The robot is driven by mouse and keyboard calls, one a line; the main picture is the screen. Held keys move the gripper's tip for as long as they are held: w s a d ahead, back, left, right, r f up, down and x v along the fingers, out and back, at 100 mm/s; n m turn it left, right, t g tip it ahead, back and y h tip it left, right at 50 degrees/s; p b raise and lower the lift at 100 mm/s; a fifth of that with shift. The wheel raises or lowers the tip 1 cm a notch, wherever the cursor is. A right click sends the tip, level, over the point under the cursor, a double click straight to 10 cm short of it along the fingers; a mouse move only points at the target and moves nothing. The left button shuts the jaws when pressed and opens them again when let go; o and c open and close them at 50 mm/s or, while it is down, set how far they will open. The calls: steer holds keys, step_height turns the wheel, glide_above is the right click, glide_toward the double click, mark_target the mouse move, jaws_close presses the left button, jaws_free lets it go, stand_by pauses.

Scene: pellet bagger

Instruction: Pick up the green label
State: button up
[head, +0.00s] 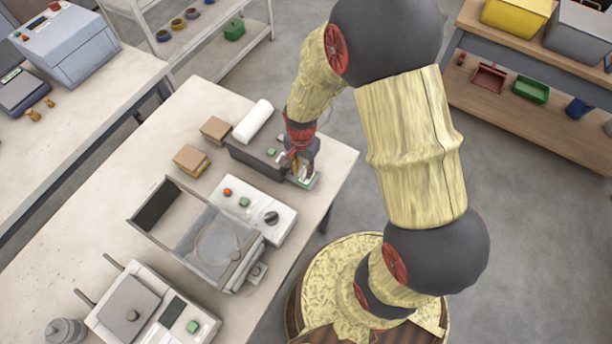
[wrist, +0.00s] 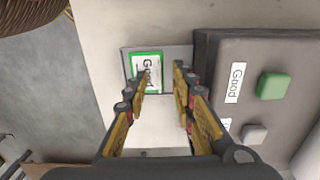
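The green label (wrist: 147,60) is a white piece with a green border and the word "Good" on it. It lies on a small grey plate (wrist: 180,53) beside a dark labelling machine (wrist: 270,48). My gripper (wrist: 161,77) is open above the plate, its left fingertip overlapping the label's lower part in the wrist view and its right fingertip to the label's right. I cannot tell whether a finger touches the label. In the head view my gripper (head: 301,164) points down at the table's right edge, partly hiding the label (head: 309,184).
The machine carries a green button (wrist: 273,86) and a grey button (wrist: 254,133). In the head view, a white roll (head: 253,120), brown boxes (head: 191,159) and a white control panel (head: 245,210) stand nearby. The table edge is close on the right, with open floor beyond.

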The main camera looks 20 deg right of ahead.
steer(key=shift+c, duration=0.6)
jaws_close()
steer(key=shift+r, duration=0.15)
